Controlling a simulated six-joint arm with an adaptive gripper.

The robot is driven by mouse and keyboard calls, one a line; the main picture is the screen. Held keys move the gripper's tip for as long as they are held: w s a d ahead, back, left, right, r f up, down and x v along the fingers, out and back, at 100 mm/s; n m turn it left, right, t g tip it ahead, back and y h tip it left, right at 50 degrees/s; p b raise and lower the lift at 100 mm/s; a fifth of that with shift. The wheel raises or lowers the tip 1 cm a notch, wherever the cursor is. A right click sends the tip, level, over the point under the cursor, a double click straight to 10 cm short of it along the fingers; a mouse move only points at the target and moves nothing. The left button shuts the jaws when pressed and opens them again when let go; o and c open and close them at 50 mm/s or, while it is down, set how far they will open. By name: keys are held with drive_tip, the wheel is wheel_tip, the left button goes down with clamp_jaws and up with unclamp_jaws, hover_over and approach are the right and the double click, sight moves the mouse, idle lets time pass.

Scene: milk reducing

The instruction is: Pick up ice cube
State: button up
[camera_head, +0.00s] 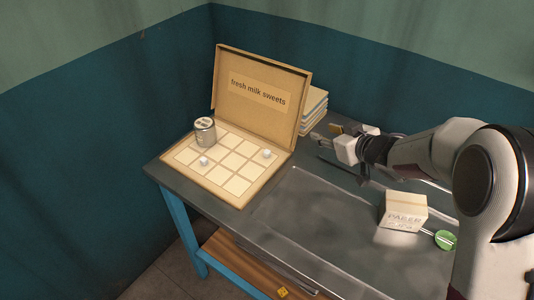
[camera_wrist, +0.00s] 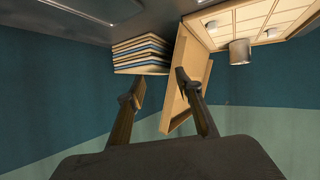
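One cube (camera_head: 203,161) is at the left, below a metal can, and the other (camera_head: 267,153) is at the right, near the open lid. In the wrist view the cubes show at the upper right, one left of the can (camera_wrist: 212,26) and one right of it (camera_wrist: 271,32). My gripper (camera_head: 320,139) is right of the box, beside the lid. In the wrist view its fingers (camera_wrist: 158,86) stand apart, with nothing held between them.
The metal can (camera_head: 205,132) stands at the box's left edge. The upright lid (camera_head: 258,95) reads "fresh milk sweets". A stack of books (camera_head: 313,110) lies behind it. A paper carton (camera_head: 403,212) and a green round item (camera_head: 445,240) are on the right. The table's front middle is clear.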

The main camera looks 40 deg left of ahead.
sight(267, 151)
drive_tip(key=s+a+f+g, duration=0.1)
drive_tip(key=s+a+f, duration=0.1)
drive_tip(key=s+a+f+n+g+y, duration=0.1)
drive_tip(key=s+a+f, duration=0.1)
drive_tip(key=a+f, duration=0.1)
drive_tip(key=s+a+f+n+g+y, duration=0.1)
drive_tip(key=s+a+f+g, duration=0.1)
drive_tip(key=a+f, duration=0.1)
drive_tip(key=shift+s+a, duration=0.2)
drive_tip(key=shift+s, duration=0.2)
drive_tip(key=shift+r, duration=0.1)
drive_tip(key=shift+a, duration=0.1)
drive_tip(key=shift+x, duration=1.25)
drive_tip(key=shift+x, duration=2.55)
drive_tip(key=c, duration=0.8)
